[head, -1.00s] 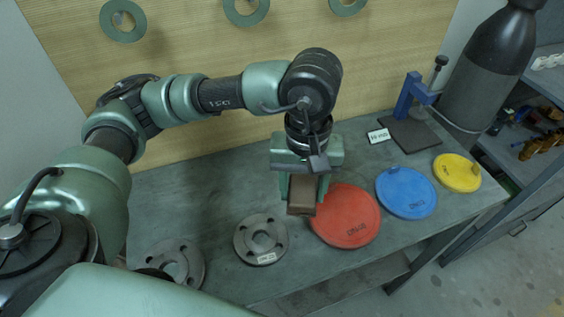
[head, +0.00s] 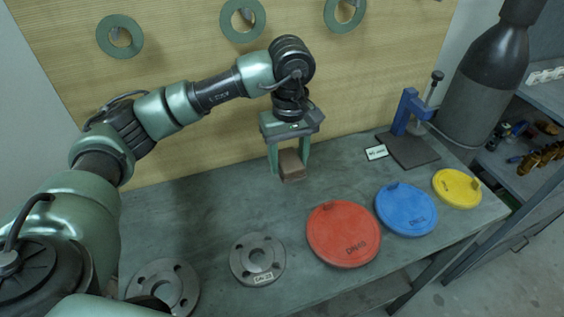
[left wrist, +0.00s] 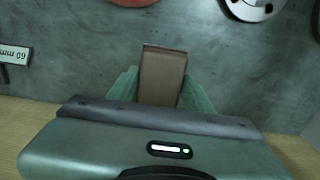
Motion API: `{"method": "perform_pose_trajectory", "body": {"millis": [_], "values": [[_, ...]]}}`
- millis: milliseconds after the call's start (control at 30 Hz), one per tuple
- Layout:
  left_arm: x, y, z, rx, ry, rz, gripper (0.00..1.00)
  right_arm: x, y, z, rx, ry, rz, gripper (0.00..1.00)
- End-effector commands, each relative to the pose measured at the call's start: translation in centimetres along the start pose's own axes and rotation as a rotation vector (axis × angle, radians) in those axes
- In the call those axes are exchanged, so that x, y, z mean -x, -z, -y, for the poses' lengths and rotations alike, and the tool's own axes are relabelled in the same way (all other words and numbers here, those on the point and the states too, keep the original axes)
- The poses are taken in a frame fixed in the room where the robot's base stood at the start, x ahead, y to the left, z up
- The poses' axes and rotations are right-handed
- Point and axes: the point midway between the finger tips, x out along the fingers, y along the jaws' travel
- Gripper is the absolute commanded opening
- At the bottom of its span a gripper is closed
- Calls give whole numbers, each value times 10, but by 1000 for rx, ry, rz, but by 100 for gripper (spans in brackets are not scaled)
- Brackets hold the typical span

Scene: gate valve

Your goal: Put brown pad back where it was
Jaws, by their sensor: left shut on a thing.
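The brown pad (head: 291,165) is a small block held between the fingers of my left gripper (head: 288,158), near the back of the grey bench by the wooden board. In the left wrist view the pad (left wrist: 162,76) sits between the two green fingers of the left gripper (left wrist: 160,92), its far end sticking out past them. Whether the pad touches the bench top or hangs just above it I cannot tell. My right gripper is not in view.
Red (head: 344,233), blue (head: 406,208) and yellow (head: 457,187) discs lie along the bench (head: 205,215). Two grey flanges (head: 258,259) lie at the front left. A blue press (head: 410,115) on a dark plate (head: 409,150) stands at the back right, with a small label (head: 376,152) beside it. Green rings hang on the board.

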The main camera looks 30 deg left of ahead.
Motion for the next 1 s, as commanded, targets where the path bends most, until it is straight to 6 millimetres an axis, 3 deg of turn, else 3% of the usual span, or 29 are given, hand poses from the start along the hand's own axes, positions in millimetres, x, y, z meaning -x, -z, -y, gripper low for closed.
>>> {"method": "perform_pose_trajectory", "body": {"millis": [167,700,1000], "values": [[2,38,1,5,1,1,12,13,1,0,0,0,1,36],[-63,36,1,-1,2,3,12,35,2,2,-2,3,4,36],[-71,40,0,-1,-1,0,12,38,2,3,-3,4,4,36]]}}
